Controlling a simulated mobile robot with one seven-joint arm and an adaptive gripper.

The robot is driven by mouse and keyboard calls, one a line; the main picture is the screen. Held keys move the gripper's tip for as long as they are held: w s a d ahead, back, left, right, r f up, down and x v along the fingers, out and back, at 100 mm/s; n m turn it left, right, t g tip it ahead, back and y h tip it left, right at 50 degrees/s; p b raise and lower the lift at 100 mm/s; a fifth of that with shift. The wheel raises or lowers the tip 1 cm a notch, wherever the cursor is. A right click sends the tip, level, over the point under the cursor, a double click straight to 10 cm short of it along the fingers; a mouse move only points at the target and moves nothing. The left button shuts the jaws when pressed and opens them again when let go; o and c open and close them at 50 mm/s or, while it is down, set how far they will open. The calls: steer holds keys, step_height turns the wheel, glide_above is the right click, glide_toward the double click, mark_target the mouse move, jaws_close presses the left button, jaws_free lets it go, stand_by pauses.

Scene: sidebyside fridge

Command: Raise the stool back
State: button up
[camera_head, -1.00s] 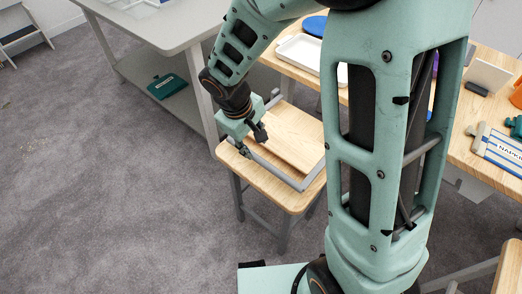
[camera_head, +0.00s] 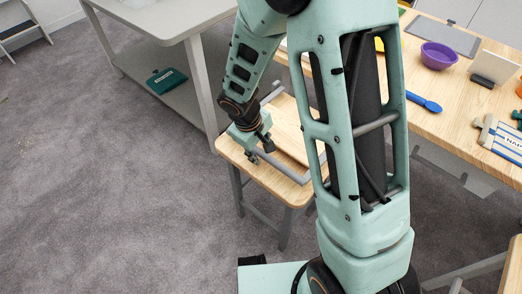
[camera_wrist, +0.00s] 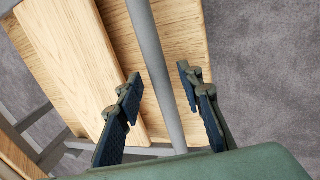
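The stool has a light wooden seat (camera_head: 232,151) on grey legs, beside the grey table. Its back, a wooden panel (camera_head: 288,127) in a grey tube frame (camera_head: 291,174), lies folded down over the seat. My gripper (camera_head: 263,152) is low over the near left part of this frame. In the wrist view, my gripper (camera_wrist: 159,74) is open, with one dark finger on each side of the grey tube (camera_wrist: 152,48). Gaps show between the tube and both fingers. My arm hides the right part of the stool in the head view.
A grey table (camera_head: 150,22) with a lower shelf holding a teal object (camera_head: 167,81) stands behind left. A wooden table at right holds a purple bowl (camera_head: 438,55), a blue spoon (camera_head: 424,102) and other items. Open carpet lies to the left.

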jaws_close()
steer(key=shift+r, duration=0.15)
